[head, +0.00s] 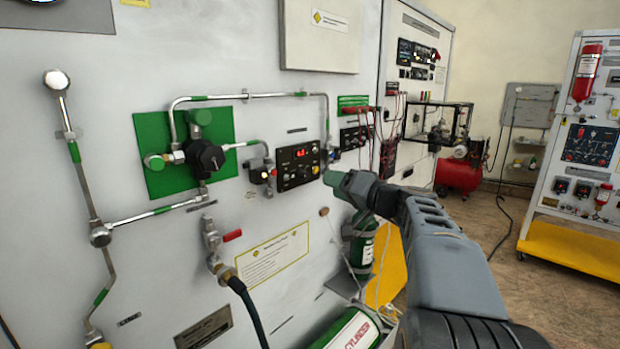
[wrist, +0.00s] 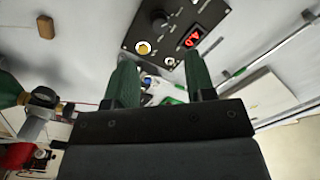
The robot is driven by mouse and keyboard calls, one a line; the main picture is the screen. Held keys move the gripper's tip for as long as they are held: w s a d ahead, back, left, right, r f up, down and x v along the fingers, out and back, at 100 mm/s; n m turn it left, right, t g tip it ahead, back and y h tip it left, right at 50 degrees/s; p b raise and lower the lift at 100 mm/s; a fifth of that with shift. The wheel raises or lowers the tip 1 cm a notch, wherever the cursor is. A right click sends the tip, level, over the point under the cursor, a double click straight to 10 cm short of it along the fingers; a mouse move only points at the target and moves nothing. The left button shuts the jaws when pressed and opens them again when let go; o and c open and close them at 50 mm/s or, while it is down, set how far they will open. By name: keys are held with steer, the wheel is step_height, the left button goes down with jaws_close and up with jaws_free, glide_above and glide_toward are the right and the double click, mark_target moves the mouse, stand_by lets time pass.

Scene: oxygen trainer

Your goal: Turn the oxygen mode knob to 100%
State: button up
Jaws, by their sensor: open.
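A black control panel (head: 299,166) with a lit red display is fixed on the grey wall left of my gripper (head: 332,178). It also shows upside down in the wrist view (wrist: 180,32), with a black knob (wrist: 160,19), a round yellow control (wrist: 143,47) and the display (wrist: 194,37). I cannot read the labels, so I cannot tell which control is the oxygen mode knob. My gripper (wrist: 162,78) is open, its two green fingers apart with nothing between them. Its fingertips are near the panel's right edge in the head view; contact is not visible.
Left of the panel, metal pipes run around a green plate (head: 150,130) with a black regulator (head: 205,158). A small valve (head: 262,175) sits close to the panel's left side. A green cylinder (head: 362,245) stands below my arm.

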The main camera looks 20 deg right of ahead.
mark_target(307, 176)
steer(key=p+x, duration=0.1)
steer(key=x, duration=0.7)
steer(key=shift+w+a, duration=0.1)
steer(key=shift+c, duration=0.4)
steer(key=c, duration=0.8)
steer(key=shift+f, duration=0.1)
steer(key=shift+c, duration=0.2)
